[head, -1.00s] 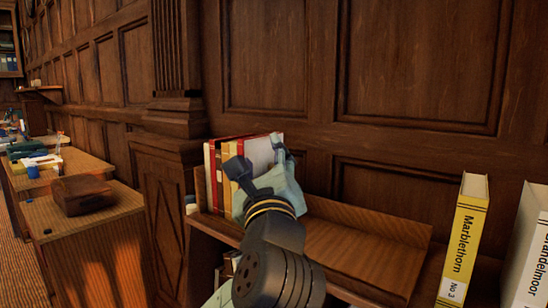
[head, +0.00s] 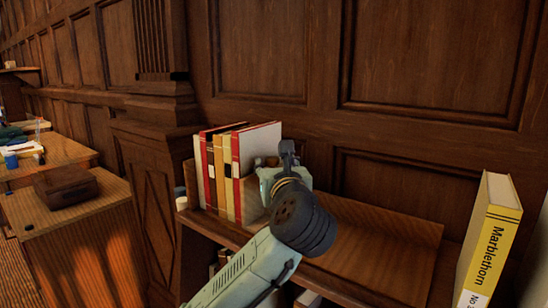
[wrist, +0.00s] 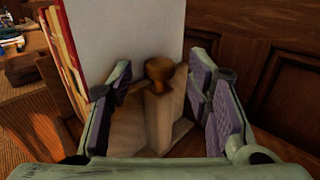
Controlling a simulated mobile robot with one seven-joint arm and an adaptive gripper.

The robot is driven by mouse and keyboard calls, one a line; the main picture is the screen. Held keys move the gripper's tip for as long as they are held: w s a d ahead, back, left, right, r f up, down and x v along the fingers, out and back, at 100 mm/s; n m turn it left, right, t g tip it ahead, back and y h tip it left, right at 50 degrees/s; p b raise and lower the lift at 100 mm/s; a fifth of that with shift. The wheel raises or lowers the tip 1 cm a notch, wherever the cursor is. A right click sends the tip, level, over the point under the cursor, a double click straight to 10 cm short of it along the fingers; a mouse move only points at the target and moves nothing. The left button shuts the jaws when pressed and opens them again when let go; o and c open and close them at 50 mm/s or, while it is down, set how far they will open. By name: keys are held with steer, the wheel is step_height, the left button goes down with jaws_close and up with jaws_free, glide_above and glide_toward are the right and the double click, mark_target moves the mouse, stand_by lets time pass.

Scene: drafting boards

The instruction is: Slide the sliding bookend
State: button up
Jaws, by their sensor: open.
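The sliding bookend (wrist: 159,108) is a wooden upright with a round knob (wrist: 159,68) on top, seen in the wrist view. It stands beside the pale cover of the end book (wrist: 125,40). My gripper (wrist: 160,77) is open, with one purple-padded finger on each side of the bookend and visible gaps to both. In the head view my gripper (head: 275,170) is at the right end of the book row (head: 222,170), over the wooden rack (head: 375,240). There my gripper and arm hide most of the bookend.
A yellow book labelled Marblethorn (head: 490,240) stands to the right. The rack's trough is bare right of my gripper. A panelled wall (head: 430,60) rises close behind. A brown box (head: 66,186) sits on a desk at the left.

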steer(key=shift+w+a, duration=0.15)
steer(key=shift+w, duration=0.8)
jaws_close()
